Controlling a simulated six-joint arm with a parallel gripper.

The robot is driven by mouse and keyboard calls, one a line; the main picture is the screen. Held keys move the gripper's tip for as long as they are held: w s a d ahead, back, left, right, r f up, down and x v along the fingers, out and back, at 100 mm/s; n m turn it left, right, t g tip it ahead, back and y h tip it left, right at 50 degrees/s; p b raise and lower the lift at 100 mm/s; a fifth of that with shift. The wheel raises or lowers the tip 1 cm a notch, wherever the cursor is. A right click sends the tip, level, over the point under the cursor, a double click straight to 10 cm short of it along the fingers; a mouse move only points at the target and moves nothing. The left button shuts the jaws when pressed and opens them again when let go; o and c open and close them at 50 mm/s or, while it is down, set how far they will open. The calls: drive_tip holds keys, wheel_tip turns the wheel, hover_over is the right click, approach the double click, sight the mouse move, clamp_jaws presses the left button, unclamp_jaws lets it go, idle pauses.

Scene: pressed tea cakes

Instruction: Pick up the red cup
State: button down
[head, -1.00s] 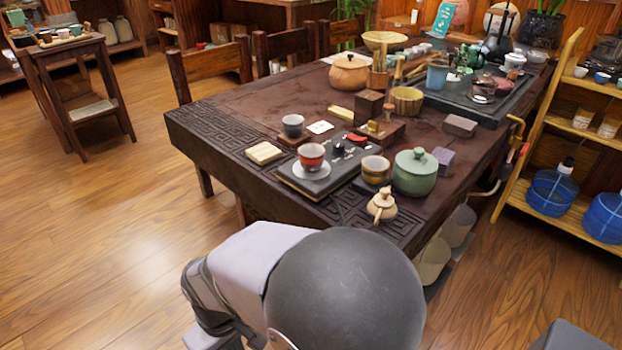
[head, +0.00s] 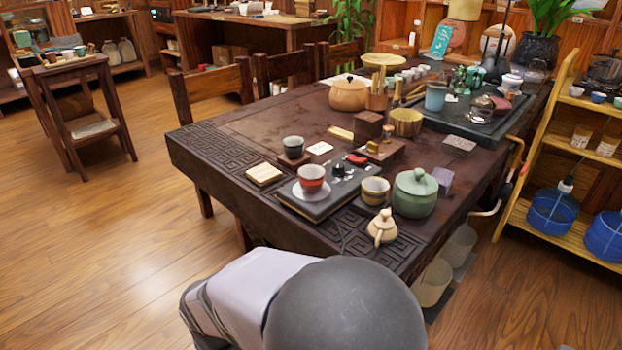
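The red cup (head: 311,178) stands upright on a small white saucer (head: 299,194) at the left end of a dark slate tray (head: 328,203), near the table's front edge. Its outside is red with a pale band, and its inside is grey. Nothing covers it in the head view. Parts of my arm fill the bottom middle of the picture, below and in front of the table. My gripper is not in view.
Close to the red cup are a grey cup (head: 293,147), a gold-rimmed cup (head: 375,190), a green lidded jar (head: 414,193) and a small beige teapot (head: 382,227). A cream square block (head: 264,174) lies left. The dark table (head: 240,140) has bare room at its left.

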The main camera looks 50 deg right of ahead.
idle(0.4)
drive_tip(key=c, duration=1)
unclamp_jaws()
